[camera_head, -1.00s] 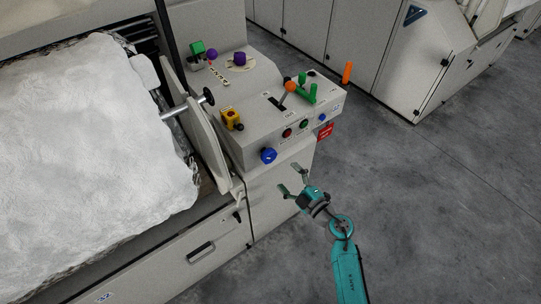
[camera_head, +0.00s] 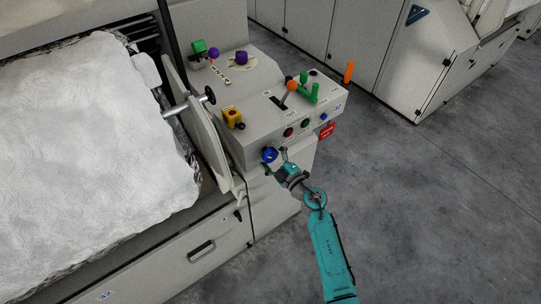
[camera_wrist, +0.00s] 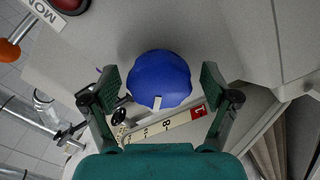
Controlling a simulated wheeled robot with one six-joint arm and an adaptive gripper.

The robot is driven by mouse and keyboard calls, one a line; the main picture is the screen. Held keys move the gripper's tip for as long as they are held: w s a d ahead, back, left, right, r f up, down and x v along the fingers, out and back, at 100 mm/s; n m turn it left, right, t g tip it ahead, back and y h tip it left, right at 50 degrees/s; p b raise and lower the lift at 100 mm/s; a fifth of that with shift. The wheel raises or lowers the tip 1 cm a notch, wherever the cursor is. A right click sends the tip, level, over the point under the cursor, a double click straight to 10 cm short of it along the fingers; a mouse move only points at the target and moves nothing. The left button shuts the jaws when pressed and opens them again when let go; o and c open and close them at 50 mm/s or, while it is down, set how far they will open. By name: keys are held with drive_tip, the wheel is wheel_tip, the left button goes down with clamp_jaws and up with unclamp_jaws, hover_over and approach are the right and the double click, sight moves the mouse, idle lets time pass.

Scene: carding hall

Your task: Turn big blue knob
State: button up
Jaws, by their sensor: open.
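The big blue knob (camera_head: 269,154) sits low on the front face of the grey control panel (camera_head: 240,150). In the wrist view the scalloped blue knob (camera_wrist: 159,78) lies between my two open fingers, with a white pointer mark on its lower edge. My gripper (camera_head: 275,162) is right in front of the knob in the head view, and its fingers (camera_wrist: 162,88) stand apart on either side of the knob with a visible gap. I cannot tell how deep the fingers reach around it.
A red button (camera_head: 289,132), a green button (camera_head: 305,123) and a small blue button (camera_head: 323,117) are right of the knob. A handwheel (camera_head: 210,95) is at left. Open floor (camera_head: 430,210) lies right.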

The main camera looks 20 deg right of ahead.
drive_tip(key=c, duration=1.2)
drive_tip(key=shift+o, duration=0.2)
drive_tip(key=shift+n, duration=0.4)
drive_tip(key=n, duration=0.3)
drive_tip(key=shift+n, duration=2.5)
drive_tip(key=o, duration=1.2)
drive_tip(key=shift+c, duration=0.2)
